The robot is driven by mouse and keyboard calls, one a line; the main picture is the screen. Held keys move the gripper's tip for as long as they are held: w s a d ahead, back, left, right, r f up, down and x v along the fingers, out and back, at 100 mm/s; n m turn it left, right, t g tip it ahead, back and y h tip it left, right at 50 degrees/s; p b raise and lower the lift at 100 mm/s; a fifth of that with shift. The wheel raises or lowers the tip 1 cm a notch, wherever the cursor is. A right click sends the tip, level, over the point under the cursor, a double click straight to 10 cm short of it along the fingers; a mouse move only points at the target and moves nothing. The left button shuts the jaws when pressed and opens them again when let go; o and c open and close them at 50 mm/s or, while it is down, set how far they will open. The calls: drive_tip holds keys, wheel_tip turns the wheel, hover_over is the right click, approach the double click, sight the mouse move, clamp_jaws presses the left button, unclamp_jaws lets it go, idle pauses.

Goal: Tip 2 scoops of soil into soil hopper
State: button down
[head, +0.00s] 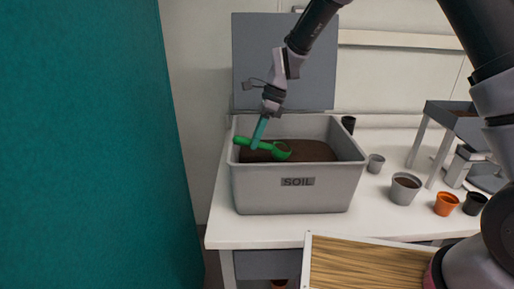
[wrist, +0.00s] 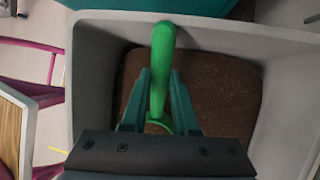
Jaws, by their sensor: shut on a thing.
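A grey soil bin (head: 300,190) labelled SOIL stands on the white bench, with brown soil (head: 308,151) inside and its lid raised behind. My gripper (head: 257,142) reaches down into the bin's opening, shut on the handle of a green scoop (head: 282,152). The scoop lies at or just above the soil; I cannot tell whether it touches. In the wrist view, the green handle (wrist: 162,60) runs between my two teal fingers, over the soil (wrist: 215,90). The scoop's bowl is mostly hidden there. A raised grey hopper (head: 457,117) on legs stands at the right, possibly the soil hopper.
Grey pots (head: 404,189), an orange pot (head: 447,203) and a black pot (head: 474,203) stand on the bench right of the bin. A wood-topped surface (head: 365,266) is in front. A teal panel (head: 85,150) fills the left side.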

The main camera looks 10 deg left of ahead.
wheel_tip(320, 180, up, 11)
drive_tip(key=h, duration=0.1)
drive_tip(key=shift+s+a+f+h, duration=0.15)
drive_tip(key=shift+a+f+h, duration=0.05)
drive_tip(key=shift+a+h, duration=0.2)
idle(0.4)
drive_tip(key=shift+s, duration=0.1)
idle(0.4)
